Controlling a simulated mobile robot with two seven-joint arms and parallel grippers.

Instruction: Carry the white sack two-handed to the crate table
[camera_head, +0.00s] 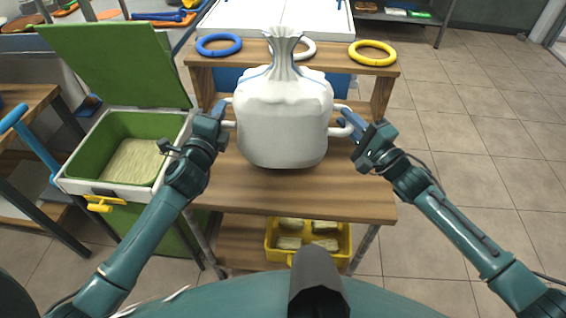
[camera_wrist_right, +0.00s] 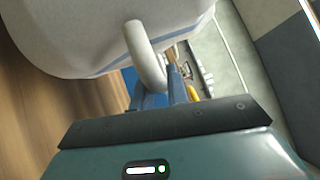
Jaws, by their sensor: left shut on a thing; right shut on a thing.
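The white sack (camera_head: 283,125), tied at its neck, is upright over the wooden table (camera_head: 350,200) in the middle of the head view. It has a white handle on each side. My left gripper (camera_head: 222,112) is shut on its left handle. My right gripper (camera_head: 350,125) is shut on its right handle. In the right wrist view the handle (camera_wrist_right: 146,60) runs down from the sack (camera_wrist_right: 70,30) between the fingers of my right gripper (camera_wrist_right: 162,88). I cannot tell whether the sack's underside touches the table.
Blue (camera_head: 218,44), white and yellow (camera_head: 372,53) rings lie on a raised shelf behind the sack. A green bin (camera_head: 120,115) with its lid up stands left. A yellow crate (camera_head: 345,240) with several pale items sits on the lower shelf. Tiled floor is clear at right.

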